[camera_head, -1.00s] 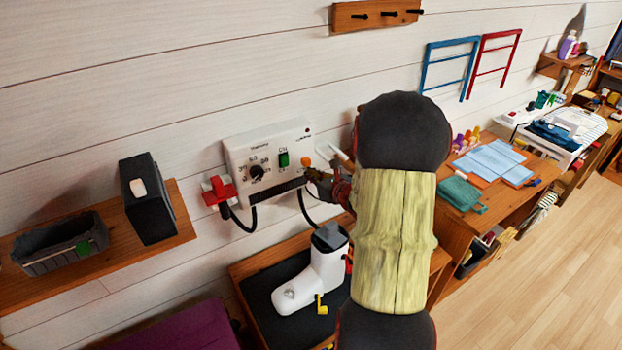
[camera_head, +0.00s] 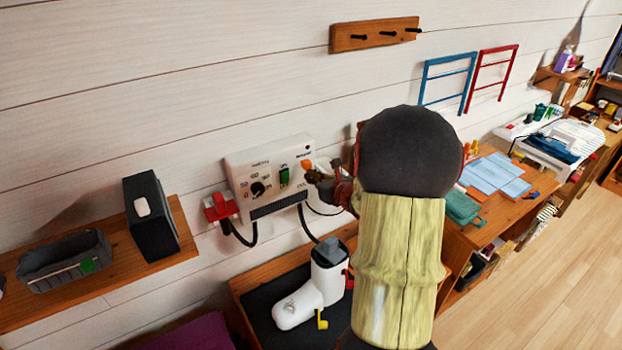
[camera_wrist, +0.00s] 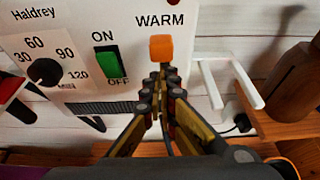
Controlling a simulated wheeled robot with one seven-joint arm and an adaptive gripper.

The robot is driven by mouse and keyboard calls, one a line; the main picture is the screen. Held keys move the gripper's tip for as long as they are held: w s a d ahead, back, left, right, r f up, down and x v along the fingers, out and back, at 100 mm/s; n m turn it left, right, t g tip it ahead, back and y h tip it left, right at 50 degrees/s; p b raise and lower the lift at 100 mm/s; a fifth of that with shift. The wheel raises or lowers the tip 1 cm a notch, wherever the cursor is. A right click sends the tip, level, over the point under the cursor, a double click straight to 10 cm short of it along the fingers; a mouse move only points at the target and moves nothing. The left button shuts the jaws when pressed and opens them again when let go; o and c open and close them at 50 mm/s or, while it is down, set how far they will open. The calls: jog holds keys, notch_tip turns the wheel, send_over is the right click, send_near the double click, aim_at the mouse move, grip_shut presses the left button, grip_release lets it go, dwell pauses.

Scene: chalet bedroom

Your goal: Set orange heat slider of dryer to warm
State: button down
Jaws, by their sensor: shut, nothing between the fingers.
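The dryer is a white wall box (camera_head: 235,168) labelled "Haldrey" in the wrist view (camera_wrist: 83,30). Its orange heat slider (camera_wrist: 162,47) sits just below the printed word WARM; it also shows in the head view (camera_head: 308,164) near the box's right side. My gripper (camera_wrist: 163,74) is shut and empty. Its fingertips are directly under the slider, at or very near its lower edge; I cannot tell whether they touch. In the head view my gripper (camera_head: 315,174) is at the dryer's right side, partly hidden by my arm.
Left of the slider are a green ON/OFF switch (camera_wrist: 111,62) and a black timer knob (camera_wrist: 44,72). A white bracket (camera_wrist: 230,75) projects right of the dryer.

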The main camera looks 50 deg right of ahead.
jog(key=v, duration=1.2)
jog(key=shift+r, duration=0.1)
jog(key=s+a+f+n+g+y, duration=0.2)
jog(key=a+n, duration=0.5)
jog(key=a, duration=0.1)
jog(key=s+a+f+n+g+y, duration=0.2)
jog(key=a+n+g+y, duration=0.1)
jog(key=a+n, duration=0.4)
jog(key=s+a+f+n+g+y, duration=0.2)
jog(key=a+n, duration=0.6)
jog(key=s+a+r+n+h, duration=0.1)
jog(key=a+r+n, duration=0.3)
jog(key=a+n, duration=0.4)
jog(key=s+a+r+n+g+h+b, duration=0.1)
jog(key=s+a+r+n, duration=0.2)
jog(key=a+r+n, duration=0.2)
jog(key=a+n, duration=0.3)
jog(key=n, duration=0.1)
jog(key=shift+s+a+r+n+h, duration=0.25)
jog(key=shift+s+a+n+h, duration=0.05)
jog(key=shift+a, duration=0.05)
